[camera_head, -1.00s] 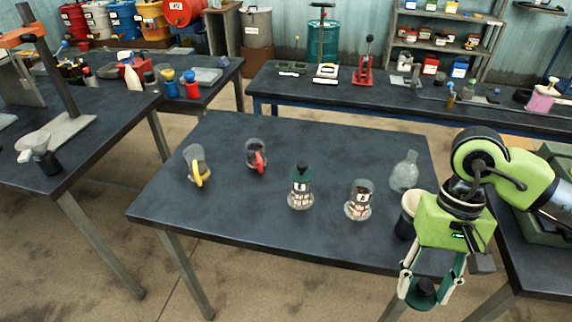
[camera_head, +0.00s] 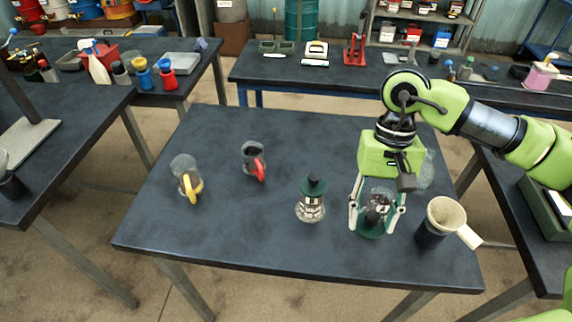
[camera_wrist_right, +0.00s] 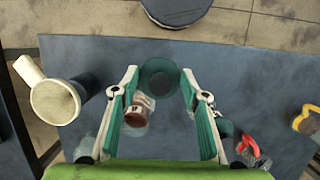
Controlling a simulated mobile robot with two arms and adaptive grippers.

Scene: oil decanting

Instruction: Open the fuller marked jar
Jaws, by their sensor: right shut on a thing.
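My right gripper (camera_head: 374,224) is shut on a dark green lid (camera_head: 369,231). The lid also shows between the fingertips in the right wrist view (camera_wrist_right: 160,78). In the head view it overlaps a lidless glass jar (camera_head: 380,197) standing behind and below it. The right wrist view shows this jar's brownish, marked side (camera_wrist_right: 138,112), left of the lid. A second marked glass jar (camera_head: 310,209) stands to the left, upright with its green lid on. I cannot tell the fill levels. My left gripper is not in view.
Two glass jugs, one with a yellow handle (camera_head: 187,178) and one with a red handle (camera_head: 253,160), stand at the left. A cream funnel (camera_head: 446,214) on a dark container stands right of my gripper. A clear bottle (camera_head: 427,172) is partly hidden behind it. The front-left tabletop is clear.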

